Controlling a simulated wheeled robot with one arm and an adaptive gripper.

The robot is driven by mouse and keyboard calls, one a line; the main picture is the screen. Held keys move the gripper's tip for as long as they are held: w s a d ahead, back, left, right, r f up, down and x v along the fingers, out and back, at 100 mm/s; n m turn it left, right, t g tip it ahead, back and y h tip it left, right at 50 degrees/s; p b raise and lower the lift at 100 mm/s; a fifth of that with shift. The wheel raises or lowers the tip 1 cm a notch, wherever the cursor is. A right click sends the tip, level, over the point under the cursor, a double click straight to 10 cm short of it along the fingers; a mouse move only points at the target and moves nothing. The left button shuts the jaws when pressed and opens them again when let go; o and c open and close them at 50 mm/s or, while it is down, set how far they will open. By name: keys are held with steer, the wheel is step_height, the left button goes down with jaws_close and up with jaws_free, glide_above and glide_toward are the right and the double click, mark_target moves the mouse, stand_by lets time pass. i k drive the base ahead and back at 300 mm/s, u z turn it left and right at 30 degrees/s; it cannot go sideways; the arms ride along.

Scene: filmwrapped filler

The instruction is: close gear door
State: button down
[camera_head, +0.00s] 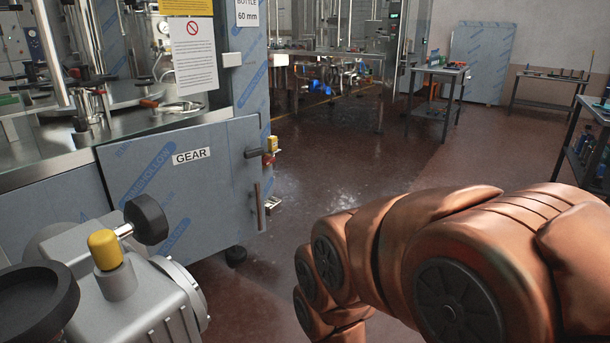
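The gear door (188,185) is a flat metal panel in blue-printed film, with a white GEAR label, low on the machine at left. It appears to stand out at an angle from the machine front; how wide any gap behind it is, I cannot tell. A slim upright handle (259,206) is at its right edge, with a small dark latch (254,153) above it. The door's lower left is hidden by a grey metal unit in front. My copper-coloured arm reaches in from the lower right, apart from the door. My gripper is not in view.
The grey metal unit (165,305) with black knobs and a yellow cap fills the lower left foreground. A red and yellow fitting (270,150) is beside the door's upper right. Wet dark red floor (330,165) is clear right of the door. Side tables (438,72) stand farther back.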

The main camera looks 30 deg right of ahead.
mark_target(211, 197)
steer(key=z, duration=0.7)
steer(key=i, duration=0.75)
steer(key=u, duration=1.75)
